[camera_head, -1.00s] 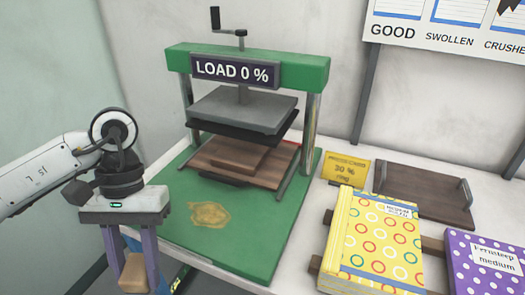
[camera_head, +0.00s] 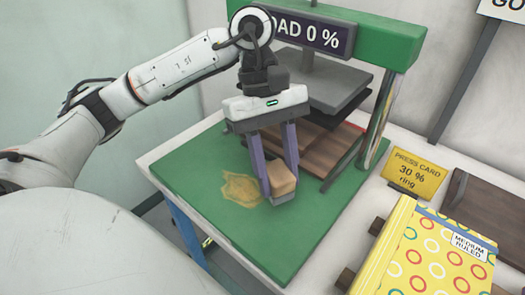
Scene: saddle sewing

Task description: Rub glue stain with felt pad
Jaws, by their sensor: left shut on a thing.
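The glue stain (camera_head: 241,189) is a yellowish-brown patch on the green base (camera_head: 190,176) of the press, near its front left. My left gripper (camera_head: 279,190) points down just right of the stain. Its purple fingers are shut on the felt pad (camera_head: 280,178), a tan block with a grey underside. The pad is over the green base beside the stain's right edge. I cannot tell whether its underside touches the base. My right gripper is not in view.
The press plate (camera_head: 322,82) and wooden boards (camera_head: 320,150) stand just behind the gripper, under a "LOAD 0 %" sign (camera_head: 308,33).

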